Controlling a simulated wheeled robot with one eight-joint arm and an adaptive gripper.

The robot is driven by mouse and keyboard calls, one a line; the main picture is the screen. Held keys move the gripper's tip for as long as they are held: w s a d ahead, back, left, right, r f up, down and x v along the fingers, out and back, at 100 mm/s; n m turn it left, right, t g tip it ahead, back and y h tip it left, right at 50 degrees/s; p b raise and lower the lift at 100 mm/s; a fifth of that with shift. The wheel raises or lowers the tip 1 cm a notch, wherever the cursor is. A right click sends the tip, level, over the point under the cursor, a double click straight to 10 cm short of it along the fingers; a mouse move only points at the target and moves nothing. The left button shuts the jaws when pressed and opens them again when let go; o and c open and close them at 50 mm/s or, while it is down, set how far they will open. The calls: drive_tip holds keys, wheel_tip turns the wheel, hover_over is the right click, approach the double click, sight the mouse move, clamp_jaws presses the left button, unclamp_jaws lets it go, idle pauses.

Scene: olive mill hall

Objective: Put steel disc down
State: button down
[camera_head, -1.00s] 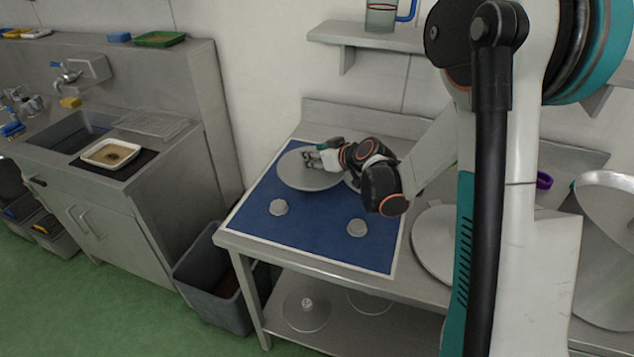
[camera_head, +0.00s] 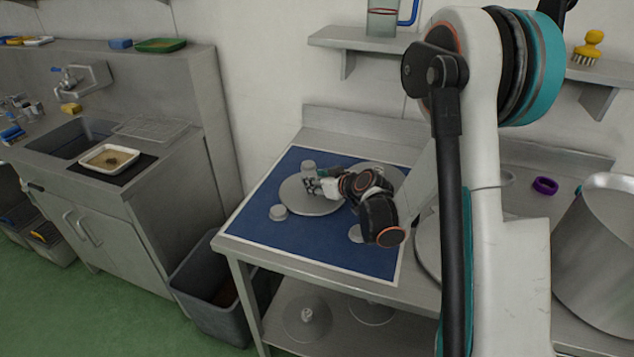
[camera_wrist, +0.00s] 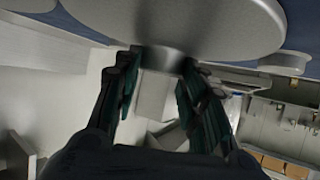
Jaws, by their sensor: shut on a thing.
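My gripper (camera_head: 312,185) is shut on the hub of a round steel disc (camera_head: 318,207). The disc is over the middle of the blue mat (camera_head: 330,252); I cannot tell whether it touches the mat. In the wrist view the fingers (camera_wrist: 160,68) clasp the short hub under the broad disc (camera_wrist: 185,22), with blue mat beyond its edges. Small grey pucks stand around the disc: one at the front left (camera_head: 278,212), one at the back (camera_head: 308,168), and one at the front right (camera_head: 355,234), partly hidden by my wrist.
Another disc (camera_head: 385,176) lies at the mat's back right, partly behind my arm. A large disc (camera_head: 427,250) sits right of the mat, beside a steel pot (camera_head: 600,250) and a purple ring (camera_head: 545,186). A grey bin (camera_head: 205,290) stands left of the bench. The mat's front is clear.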

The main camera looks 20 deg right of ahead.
drive_tip(key=c, duration=1)
unclamp_jaws()
